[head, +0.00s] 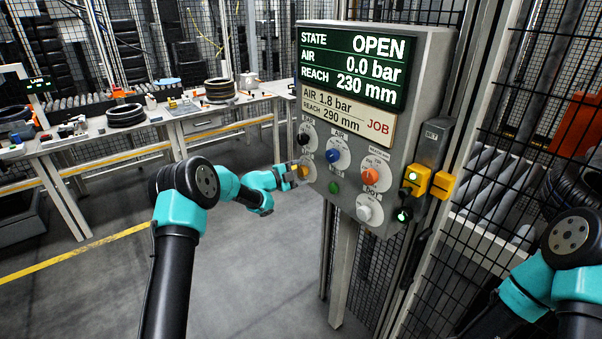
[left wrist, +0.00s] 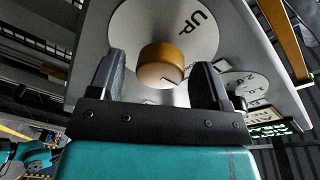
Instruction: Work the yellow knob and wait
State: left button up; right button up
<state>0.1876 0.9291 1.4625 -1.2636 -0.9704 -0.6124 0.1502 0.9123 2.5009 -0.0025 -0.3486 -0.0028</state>
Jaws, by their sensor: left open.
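The yellow knob (head: 304,171) is at the left edge of the grey control panel (head: 424,60), partly hidden by my left gripper (head: 291,177) in the head view. In the left wrist view the knob (left wrist: 161,66) sits on a white dial marked "UP", between my two open fingers, with a gap on each side. The screen (head: 353,66) reads STATE OPEN, AIR 0.0 bar, REACH 230 mm. The card (head: 345,117) below reads AIR 1.8 bar, REACH 290 mm, JOB. My right arm shows at the lower right, but its gripper is out of view.
Near the yellow knob are black (head: 305,141), blue (head: 333,156), orange (head: 370,176) and white (head: 365,212) knobs and a green button (head: 334,188). A yellow-handled box (head: 428,180) is on the panel's right. Benches (head: 150,120) with tyres stand at the back left.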

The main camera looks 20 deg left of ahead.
pick_arm(q)
jog(key=shift+w+d, duration=0.2)
jog(key=c, duration=0.9)
